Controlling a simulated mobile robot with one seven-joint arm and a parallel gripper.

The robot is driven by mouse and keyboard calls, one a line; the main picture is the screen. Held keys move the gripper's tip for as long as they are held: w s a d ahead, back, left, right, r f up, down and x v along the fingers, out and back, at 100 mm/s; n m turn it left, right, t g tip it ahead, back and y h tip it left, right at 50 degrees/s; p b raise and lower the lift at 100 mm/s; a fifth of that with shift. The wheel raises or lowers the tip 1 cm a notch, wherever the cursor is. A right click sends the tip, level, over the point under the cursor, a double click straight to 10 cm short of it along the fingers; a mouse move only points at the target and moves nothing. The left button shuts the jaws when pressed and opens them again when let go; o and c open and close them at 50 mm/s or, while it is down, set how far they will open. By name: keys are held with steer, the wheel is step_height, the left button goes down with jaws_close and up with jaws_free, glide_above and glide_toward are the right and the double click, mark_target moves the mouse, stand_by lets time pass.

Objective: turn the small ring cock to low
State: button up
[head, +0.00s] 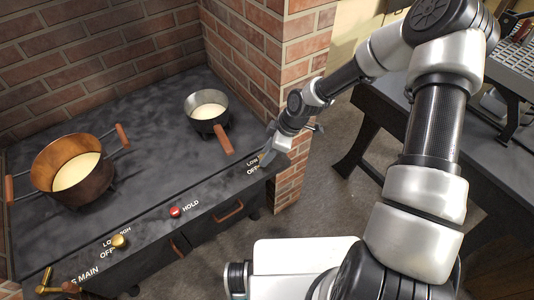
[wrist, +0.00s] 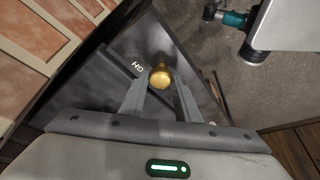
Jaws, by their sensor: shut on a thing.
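The small ring cock is a round brass knob (wrist: 160,76) at the right end of the stove's front strip. My gripper (wrist: 160,88) is shut on it, one finger on each side, in the wrist view. In the head view my gripper (head: 268,155) covers most of the knob. Beside it the labels LOW and OFF (head: 253,170) show in part, and the end of HIGH (wrist: 138,66) shows in the wrist view. I cannot tell which mark the knob points to. The small saucepan (head: 208,112) with pale liquid stands behind it, its handle toward the front.
A large copper pot (head: 75,170) stands on the left of the stove top (head: 135,115). A second brass cock (head: 119,241), a red HOLD button (head: 175,211) and the brass main cock (head: 45,280) line the front. A brick pillar (head: 290,75) rises close behind my gripper.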

steer(key=m+t+b, duration=0.1)
steer(key=m+b, duration=0.1)
steer(key=m+t+b, duration=0.1)
steer(key=m+b, duration=0.1)
steer(key=m, duration=0.1)
steer(key=shift+s+a+f+m+h, duration=0.1)
steer(key=shift+s+f+m+h, duration=0.05)
steer(key=shift+m+h, duration=0.2)
steer(key=m+t+h+b, duration=0.1)
steer(key=m+b, duration=0.2)
steer(key=m, duration=0.1)
steer(key=shift+s+a+b, duration=0.1)
steer(key=shift+b, duration=0.2)
steer(key=shift+h, duration=0.25)
steer(key=o, duration=1)
steer(key=shift+r, duration=0.2)
steer(key=p+v, duration=0.6)
steer(key=v, duration=1.1)
steer(key=shift+s+r, duration=0.1)
steer(key=shift+s, duration=0.1)
steer(key=shift+r, duration=0.15)
